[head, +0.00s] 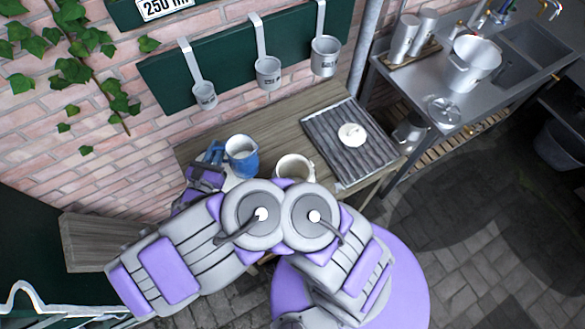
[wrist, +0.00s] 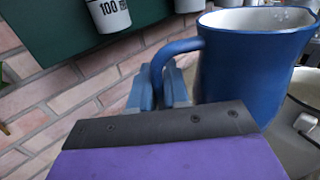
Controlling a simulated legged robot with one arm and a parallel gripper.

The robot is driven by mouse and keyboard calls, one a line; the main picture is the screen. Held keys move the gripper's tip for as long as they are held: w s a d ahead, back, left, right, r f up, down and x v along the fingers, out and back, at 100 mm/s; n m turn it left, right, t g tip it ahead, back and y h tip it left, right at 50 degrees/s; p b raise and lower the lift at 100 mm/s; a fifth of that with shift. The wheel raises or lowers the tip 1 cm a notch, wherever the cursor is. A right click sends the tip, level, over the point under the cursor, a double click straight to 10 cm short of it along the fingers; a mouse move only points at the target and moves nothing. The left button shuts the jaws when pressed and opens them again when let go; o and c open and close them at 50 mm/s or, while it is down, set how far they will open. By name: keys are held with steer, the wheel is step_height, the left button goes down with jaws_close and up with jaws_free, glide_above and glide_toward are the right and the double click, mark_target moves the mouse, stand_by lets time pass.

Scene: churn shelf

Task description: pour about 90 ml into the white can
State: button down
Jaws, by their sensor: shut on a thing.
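A blue jug (head: 242,161) with a pale inside is held by its handle in my gripper (head: 213,155). In the wrist view, the gripper fingers (wrist: 172,88) are shut on the handle at the left side of the jug (wrist: 245,70). The jug looks about upright; how much liquid it holds, I cannot tell. The white can (head: 280,172) stands on the wooden table just right of the jug, partly hidden by my arm. Its pale side also shows in the wrist view (wrist: 298,150), below and right of the jug. No stream of liquid shows.
Three metal measuring cups (head: 268,73) hang from a green board on the brick wall. A grey ribbed mat (head: 340,125) with a white round thing (head: 352,134) lies right of the can. A metal sink counter (head: 425,80) stands at right. Ivy (head: 75,70) hangs at left.

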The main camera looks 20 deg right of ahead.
steer(key=shift+d, duration=0.25)
steer(key=shift+a+f, duration=0.15)
steer(key=shift+a, duration=0.85)
steer(key=shift+d, duration=0.8)
steer(key=shift+a, duration=0.65)
steer(key=shift+d, duration=0.55)
steer(key=shift+w, duration=0.1)
